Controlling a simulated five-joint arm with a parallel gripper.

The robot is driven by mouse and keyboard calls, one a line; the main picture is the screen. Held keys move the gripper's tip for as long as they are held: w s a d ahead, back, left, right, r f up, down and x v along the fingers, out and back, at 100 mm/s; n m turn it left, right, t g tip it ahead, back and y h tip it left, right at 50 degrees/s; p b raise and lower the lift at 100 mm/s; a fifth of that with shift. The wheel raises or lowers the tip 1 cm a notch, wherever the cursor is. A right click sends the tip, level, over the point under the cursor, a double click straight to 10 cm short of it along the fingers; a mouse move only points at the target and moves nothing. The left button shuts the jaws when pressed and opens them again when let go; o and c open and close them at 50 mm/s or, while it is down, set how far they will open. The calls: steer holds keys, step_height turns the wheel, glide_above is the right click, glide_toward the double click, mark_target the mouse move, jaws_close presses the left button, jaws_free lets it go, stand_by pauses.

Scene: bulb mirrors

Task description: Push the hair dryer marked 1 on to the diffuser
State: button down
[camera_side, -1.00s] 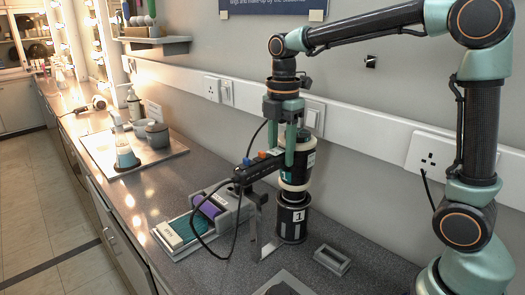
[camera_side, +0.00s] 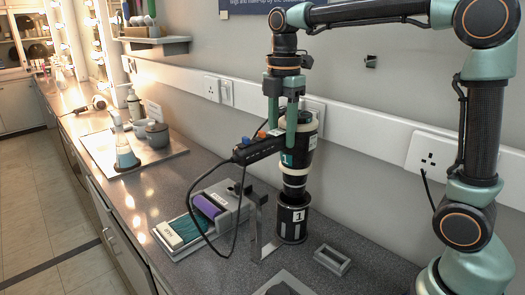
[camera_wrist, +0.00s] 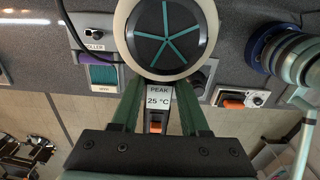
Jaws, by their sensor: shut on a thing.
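My gripper (camera_side: 283,138) is shut on the black hair dryer (camera_side: 299,135), which has cream rings and a handle with a cable at the left. The dryer is upright, its narrow end downward. A black cylinder (camera_side: 291,225) on the counter bears the label 1. The dryer's lower end is right over or at its mouth; I cannot tell if it is inside.
A grey metal bracket (camera_side: 258,215) stands just left of the cylinder. A small grey frame (camera_side: 332,260) lies at the right. The wall is close behind.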

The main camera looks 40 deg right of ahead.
steer(key=shift+a+r, duration=0.1)
steer(key=s+a+r, duration=0.1)
steer(key=s+a, duration=0.6)
steer(key=a, duration=0.3)
steer(key=s+a+r, duration=0.1)
steer(key=s+a, duration=0.6)
steer(key=a, duration=0.3)
step_height(320, 180, down, 6)
steer(key=shift+s+a, duration=0.25)
steer(key=shift+a, duration=0.1)
stand_by(0.8)
steer(key=shift+f, duration=1.25)
stand_by(0.9)
step_height(320, 180, up, 8)
steer(key=shift+f, duration=0.2)
stand_by(0.8)
steer(key=shift+f, duration=0.15)
